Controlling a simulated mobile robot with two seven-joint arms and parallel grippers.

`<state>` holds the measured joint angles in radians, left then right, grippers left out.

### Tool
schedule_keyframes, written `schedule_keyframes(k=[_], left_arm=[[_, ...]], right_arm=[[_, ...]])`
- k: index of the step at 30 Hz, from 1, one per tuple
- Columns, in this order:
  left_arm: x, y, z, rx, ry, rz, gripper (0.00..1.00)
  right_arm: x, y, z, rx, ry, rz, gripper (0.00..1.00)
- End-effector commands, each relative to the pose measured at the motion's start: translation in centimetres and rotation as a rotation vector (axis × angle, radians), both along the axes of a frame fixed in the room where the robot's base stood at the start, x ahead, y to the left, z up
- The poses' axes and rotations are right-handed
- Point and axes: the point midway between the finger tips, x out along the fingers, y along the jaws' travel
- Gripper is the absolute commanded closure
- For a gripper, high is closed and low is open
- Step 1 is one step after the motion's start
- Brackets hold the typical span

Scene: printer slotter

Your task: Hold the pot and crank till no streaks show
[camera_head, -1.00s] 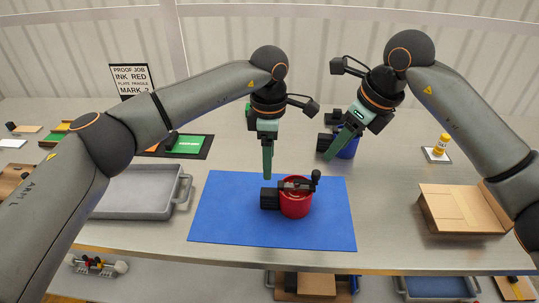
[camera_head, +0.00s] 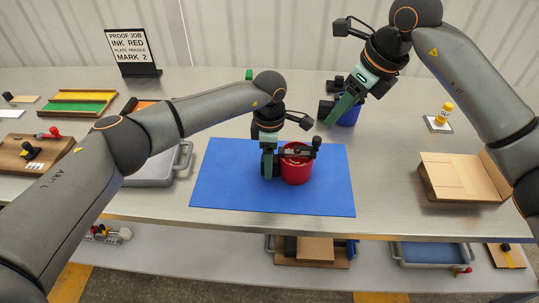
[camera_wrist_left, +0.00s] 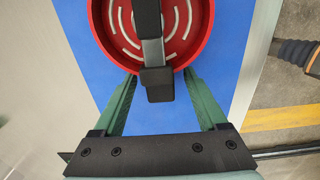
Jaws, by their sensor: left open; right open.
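The red pot (camera_head: 297,172) stands on the blue mat (camera_head: 320,199). A dark crank bar crosses its top, with a black knob (camera_head: 317,142) at the right. In the left wrist view the red pot (camera_wrist_left: 201,30) shows pale curved streaks inside, partly hidden by the dark bar. My left gripper (camera_head: 268,172) is low at the pot's left side. Its open fingers (camera_wrist_left: 160,78) lie on either side of the black handle block (camera_wrist_left: 158,84), with gaps between. My right gripper (camera_head: 332,119) is open and raised, in front of a blue pot (camera_head: 347,111) at the back.
An open cardboard box (camera_head: 460,178) stands at the right, with a yellow bottle (camera_head: 445,111) behind it. A grey tray (camera_head: 160,170) lies left of the mat, partly behind my left arm. A sign (camera_head: 130,45) reads ink red, mark 2. The mat's front is clear.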

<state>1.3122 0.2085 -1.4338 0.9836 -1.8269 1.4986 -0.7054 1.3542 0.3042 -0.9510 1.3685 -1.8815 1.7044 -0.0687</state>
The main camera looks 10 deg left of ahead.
Motion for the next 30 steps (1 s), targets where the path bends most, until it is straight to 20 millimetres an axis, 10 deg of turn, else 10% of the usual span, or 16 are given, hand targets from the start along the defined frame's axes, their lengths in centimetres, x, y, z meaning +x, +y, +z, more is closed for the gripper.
schedule_keyframes(k=[23,30], left_arm=[[0.01,0.00,0.07,0.000,0.000,0.000,1.00],[0.02,0.00,0.08,0.000,0.000,0.000,1.00]], right_arm=[[0.01,-0.01,0.00,0.000,0.000,0.000,0.50],[0.00,0.00,0.00,0.000,0.000,0.000,0.50]])
